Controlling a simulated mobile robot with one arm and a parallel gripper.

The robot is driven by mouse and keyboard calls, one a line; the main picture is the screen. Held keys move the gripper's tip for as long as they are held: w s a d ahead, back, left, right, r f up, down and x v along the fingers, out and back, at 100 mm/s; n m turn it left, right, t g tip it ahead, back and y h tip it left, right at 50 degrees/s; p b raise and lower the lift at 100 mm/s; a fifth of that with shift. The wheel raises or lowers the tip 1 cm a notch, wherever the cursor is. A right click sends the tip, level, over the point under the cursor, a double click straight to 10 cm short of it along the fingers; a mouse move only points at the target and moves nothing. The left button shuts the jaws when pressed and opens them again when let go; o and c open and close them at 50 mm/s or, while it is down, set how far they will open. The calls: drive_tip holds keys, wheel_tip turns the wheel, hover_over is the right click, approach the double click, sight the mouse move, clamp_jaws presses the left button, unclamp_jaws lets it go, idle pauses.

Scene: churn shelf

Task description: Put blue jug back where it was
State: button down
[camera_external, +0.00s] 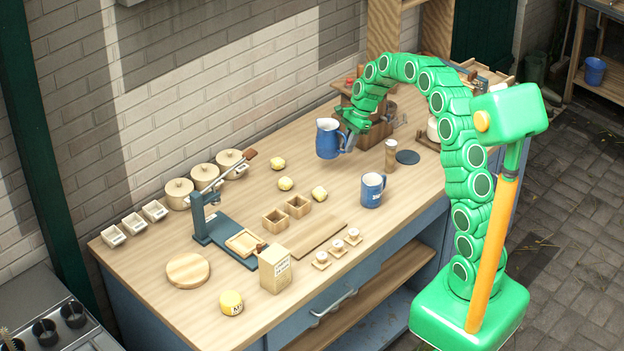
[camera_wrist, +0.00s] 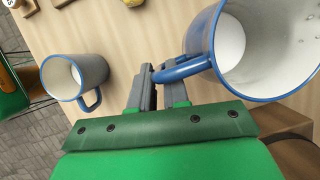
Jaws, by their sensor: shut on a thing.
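The blue jug (camera_external: 328,139) is held by my gripper (camera_external: 350,140) over the back part of the worktop. In the wrist view the jug (camera_wrist: 262,50) is at the upper right, with white inside and a blue rim. My gripper (camera_wrist: 162,92) is shut on its handle there. The jug looks roughly upright in the outside view; I cannot tell how far its base is above the wood. A dark blue round mat (camera_external: 408,157) lies bare on the worktop to the right. A second blue vessel, a mug (camera_external: 372,190), stands nearer the front; it also shows in the wrist view (camera_wrist: 76,76).
A pepper-mill-like wooden cylinder (camera_external: 391,155) stands between the jug and the mat. A wooden box-like unit (camera_external: 372,130) is behind my gripper. The wood around the mug is mostly clear.

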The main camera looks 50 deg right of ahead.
drive_tip(key=shift+w+d+f, duration=0.1)
drive_tip(key=shift+w+f, duration=0.5)
drive_tip(key=shift+f, duration=0.6)
drive_tip(key=shift+w+d+f, duration=0.15)
drive_tip(key=shift+w+f, duration=0.4)
drive_tip(key=shift+f, duration=0.65)
drive_tip(key=shift+w+d+f, duration=0.1)
drive_tip(key=shift+w+f, duration=0.5)
drive_tip(key=shift+f, duration=0.6)
drive_tip(key=shift+f, duration=0.1)
drive_tip(key=c, duration=1.1)
unclamp_jaws()
drive_tip(key=v, duration=1.2)
